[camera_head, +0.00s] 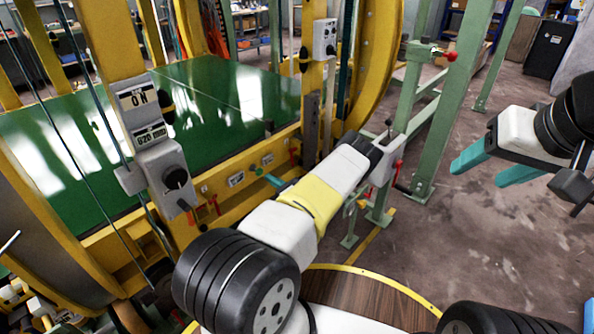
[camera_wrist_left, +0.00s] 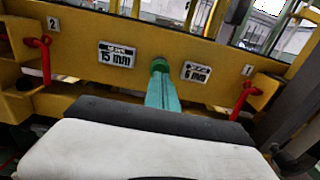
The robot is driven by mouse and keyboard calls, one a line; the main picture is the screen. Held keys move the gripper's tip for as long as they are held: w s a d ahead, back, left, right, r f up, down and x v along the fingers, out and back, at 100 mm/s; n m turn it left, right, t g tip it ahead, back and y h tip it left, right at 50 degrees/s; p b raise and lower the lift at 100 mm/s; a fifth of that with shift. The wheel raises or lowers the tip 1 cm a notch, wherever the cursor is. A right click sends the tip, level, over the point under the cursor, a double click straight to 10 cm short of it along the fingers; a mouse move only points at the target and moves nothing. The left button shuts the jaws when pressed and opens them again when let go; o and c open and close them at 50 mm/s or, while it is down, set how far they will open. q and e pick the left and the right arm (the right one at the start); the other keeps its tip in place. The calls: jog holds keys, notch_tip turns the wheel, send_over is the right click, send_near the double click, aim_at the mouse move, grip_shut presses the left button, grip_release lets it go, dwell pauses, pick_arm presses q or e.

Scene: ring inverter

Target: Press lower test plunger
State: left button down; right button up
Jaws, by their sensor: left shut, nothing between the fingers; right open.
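A small green plunger (camera_wrist_left: 159,64) sticks out of the yellow frame beam, between a "15 mm" plate (camera_wrist_left: 117,54) and a "6 mm" plate (camera_wrist_left: 196,72). In the head view the plunger (camera_head: 258,171) shows small beside my left fingertips. My left gripper (camera_head: 270,179) is shut and empty, its teal fingers pointing at the beam. In the left wrist view the fingertips (camera_wrist_left: 160,76) overlap the lower side of the plunger; I cannot tell whether they touch it. My right gripper (camera_head: 478,175) is open and empty, off to the right above the floor.
Red hooked handles stand at both sides, marked 2 (camera_wrist_left: 42,46) and 1 (camera_wrist_left: 243,98). A grey control box with a black knob (camera_head: 177,179) is left of my left arm. A green steel post (camera_head: 447,110) stands to the right. The floor below my right gripper is clear.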

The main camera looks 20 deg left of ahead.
aim_at(261, 172)
pick_arm(q)
jog(key=shift+x, duration=1.45)
jog(key=shift+x, duration=0.95)
jog(key=shift+r, duration=0.1)
jog(key=v, duration=1.4)
jog(key=shift+d, duration=0.15)
